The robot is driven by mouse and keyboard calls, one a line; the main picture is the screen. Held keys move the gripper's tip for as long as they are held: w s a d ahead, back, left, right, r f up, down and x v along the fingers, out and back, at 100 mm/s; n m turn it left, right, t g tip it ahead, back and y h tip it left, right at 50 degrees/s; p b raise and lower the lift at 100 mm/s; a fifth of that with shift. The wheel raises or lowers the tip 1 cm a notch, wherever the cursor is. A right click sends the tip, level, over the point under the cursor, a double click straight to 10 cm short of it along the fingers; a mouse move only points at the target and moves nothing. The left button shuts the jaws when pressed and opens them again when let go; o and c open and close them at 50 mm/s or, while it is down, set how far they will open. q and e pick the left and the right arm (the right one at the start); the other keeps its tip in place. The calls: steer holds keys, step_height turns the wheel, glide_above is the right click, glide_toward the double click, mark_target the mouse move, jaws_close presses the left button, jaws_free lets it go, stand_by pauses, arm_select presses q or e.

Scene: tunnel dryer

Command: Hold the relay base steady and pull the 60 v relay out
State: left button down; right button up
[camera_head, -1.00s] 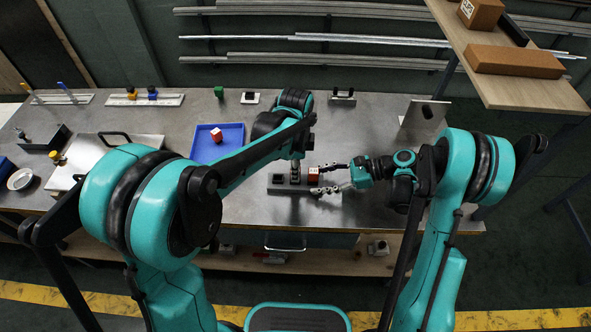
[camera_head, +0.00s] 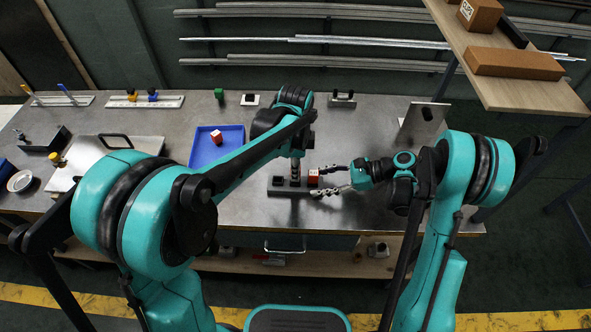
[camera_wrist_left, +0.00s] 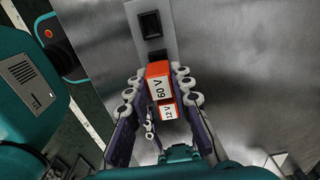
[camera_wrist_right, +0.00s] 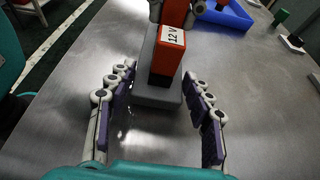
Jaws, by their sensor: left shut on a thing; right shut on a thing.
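The grey relay base (camera_head: 290,191) lies on the steel bench, with a black socket (camera_wrist_left: 150,22) showing at its far end in the left wrist view. The orange-red 60 V relay (camera_wrist_left: 158,72) is between the closed fingers of my left gripper (camera_head: 296,167), above the middle of the base. Whether its lower end is still in its socket is hidden. The 12 V relay (camera_wrist_right: 167,52) stands upright on the base, close beside the 60 V relay. My right gripper (camera_wrist_right: 158,88) is shut on the near end of the relay base, one finger along each side.
A blue tray (camera_head: 232,158) with a red-and-white block (camera_head: 216,137) lies left of the base. Behind stand a green block (camera_head: 219,94) and small fixtures. An upright metal plate (camera_head: 421,121) stands at right. Bare bench lies around the base.

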arm_select(q)
steer(key=shift+r, duration=0.35)
steer(key=shift+r, duration=0.1)
steer(key=shift+r, duration=2.25)
arm_select(e)
steer(key=o, duration=1.4)
steer(key=v, duration=1.2)
steer(key=shift+d, duration=0.1)
steer(key=shift+f, duration=0.1)
